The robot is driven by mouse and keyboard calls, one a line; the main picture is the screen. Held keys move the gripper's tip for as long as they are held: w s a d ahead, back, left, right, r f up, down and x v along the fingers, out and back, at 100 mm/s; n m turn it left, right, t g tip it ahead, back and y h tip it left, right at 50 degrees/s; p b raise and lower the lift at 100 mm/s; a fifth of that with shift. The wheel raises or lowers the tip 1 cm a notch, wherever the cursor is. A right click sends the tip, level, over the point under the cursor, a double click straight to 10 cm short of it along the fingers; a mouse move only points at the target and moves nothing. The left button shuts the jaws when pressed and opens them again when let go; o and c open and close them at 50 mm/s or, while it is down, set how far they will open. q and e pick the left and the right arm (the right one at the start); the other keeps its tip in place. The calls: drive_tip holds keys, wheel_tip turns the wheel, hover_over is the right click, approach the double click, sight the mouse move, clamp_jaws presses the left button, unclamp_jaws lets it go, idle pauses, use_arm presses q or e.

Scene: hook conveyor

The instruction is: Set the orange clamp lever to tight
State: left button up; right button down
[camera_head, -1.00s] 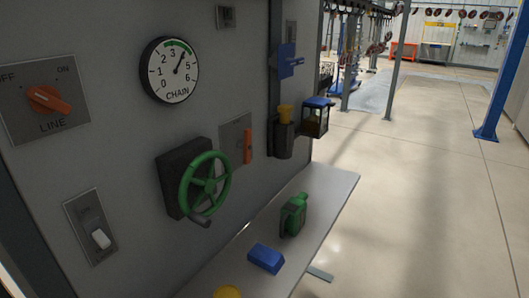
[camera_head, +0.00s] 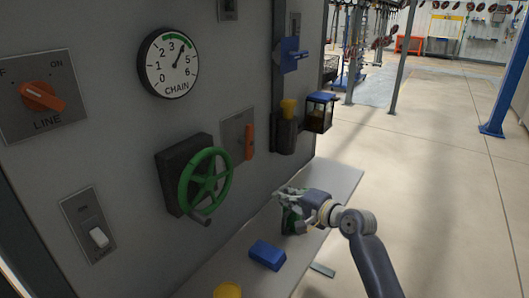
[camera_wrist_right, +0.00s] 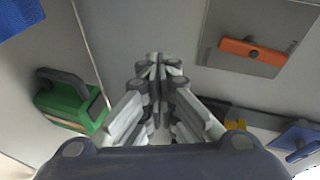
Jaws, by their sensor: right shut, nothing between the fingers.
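The orange clamp lever (camera_head: 249,142) stands upright on a grey plate (camera_head: 236,131) on the panel, right of the green handwheel (camera_head: 205,180). In the right wrist view the lever (camera_wrist_right: 252,49) lies across its plate (camera_wrist_right: 232,20), at the upper right and apart from the fingers. My right gripper (camera_head: 280,193) is shut and empty above the shelf, below and right of the lever. In the right wrist view its fingertips (camera_wrist_right: 154,58) are together and touch nothing that I can see. My left gripper is not in view.
A green object (camera_head: 291,222), partly hidden behind my right gripper, and a blue block (camera_head: 267,255) stand on the shelf (camera_head: 225,278). A black holder with a yellow top (camera_head: 286,130) and a lantern-like box (camera_head: 319,112) stick out right of the lever. Open floor lies to the right.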

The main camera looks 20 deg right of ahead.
sight(249, 142)
drive_tip(key=w+d+r+m+t, duration=0.2)
drive_tip(key=w+d+r+m, duration=0.1)
drive_tip(key=r, duration=0.5)
drive_tip(key=shift+w+d+r+m+t, duration=0.3)
drive_tip(key=shift+w+d, duration=0.25)
drive_tip(key=shift+d, duration=0.05)
drive_tip(key=shift+w+a, duration=0.1)
drive_tip(key=w+a+p, duration=0.4)
drive_tip(key=w+a, duration=0.2)
drive_tip(key=shift+w+a, duration=0.15)
drive_tip(key=shift+w, duration=0.25)
drive_tip(key=shift+p, duration=0.3)
